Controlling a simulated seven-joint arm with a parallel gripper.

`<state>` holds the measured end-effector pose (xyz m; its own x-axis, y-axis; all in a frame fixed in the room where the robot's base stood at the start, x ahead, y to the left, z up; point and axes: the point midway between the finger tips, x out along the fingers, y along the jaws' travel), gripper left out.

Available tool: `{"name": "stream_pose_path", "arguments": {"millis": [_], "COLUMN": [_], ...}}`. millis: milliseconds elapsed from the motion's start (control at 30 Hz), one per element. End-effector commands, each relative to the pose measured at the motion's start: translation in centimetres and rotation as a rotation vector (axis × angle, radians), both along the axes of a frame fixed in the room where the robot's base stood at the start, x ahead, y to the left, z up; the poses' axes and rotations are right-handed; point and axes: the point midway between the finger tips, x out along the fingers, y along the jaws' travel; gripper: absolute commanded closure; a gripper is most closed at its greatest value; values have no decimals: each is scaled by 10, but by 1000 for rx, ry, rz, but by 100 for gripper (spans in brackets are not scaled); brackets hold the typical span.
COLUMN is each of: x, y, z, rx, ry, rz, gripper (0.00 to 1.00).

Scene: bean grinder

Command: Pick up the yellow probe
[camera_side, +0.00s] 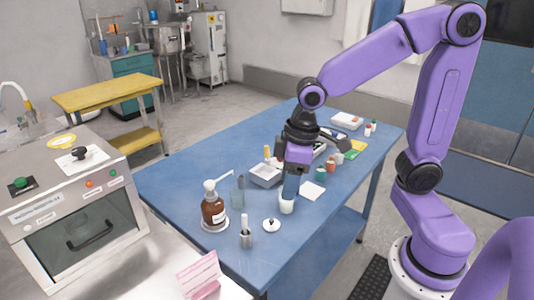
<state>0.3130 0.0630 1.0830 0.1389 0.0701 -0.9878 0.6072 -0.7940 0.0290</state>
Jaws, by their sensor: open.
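A small upright yellow piece (267,153), which looks like the yellow probe, stands at the back of a grey tray (264,178) on the blue table. It is too small to make out in detail. My gripper (291,188) points down to the right of the tray, just above a white cup (286,205). The gripper is apart from the yellow piece, and it is open. The exact gap between its fingers is hard to see, and the arm hides part of the table behind it.
A brown pump bottle (213,211), a clear bottle (237,192), a metal holder (246,238) and a round white lid (271,225) stand at the front left. Small jars (321,174) and a white card (312,191) lie right of my gripper. The left table area is clear.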

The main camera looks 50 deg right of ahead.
Motion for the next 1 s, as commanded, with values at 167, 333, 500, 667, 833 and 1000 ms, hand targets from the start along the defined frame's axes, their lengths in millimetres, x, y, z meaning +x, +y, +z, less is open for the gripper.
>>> {"name": "stream_pose_path", "arguments": {"millis": [167, 333, 500, 667, 833, 1000], "x": [67, 125, 174, 207, 223, 228], "y": [-26, -66, -122, -183, -234, -256], "z": [1, -1, -4, -8, -11, -14], "rx": [16, 24, 25, 17, 8, 3], "ry": [-47, -98, -149, -197, -234, -251], "rz": [-190, -363, -537, -690, -803, -849], "gripper": [47, 47, 47, 47, 47, 47]}}
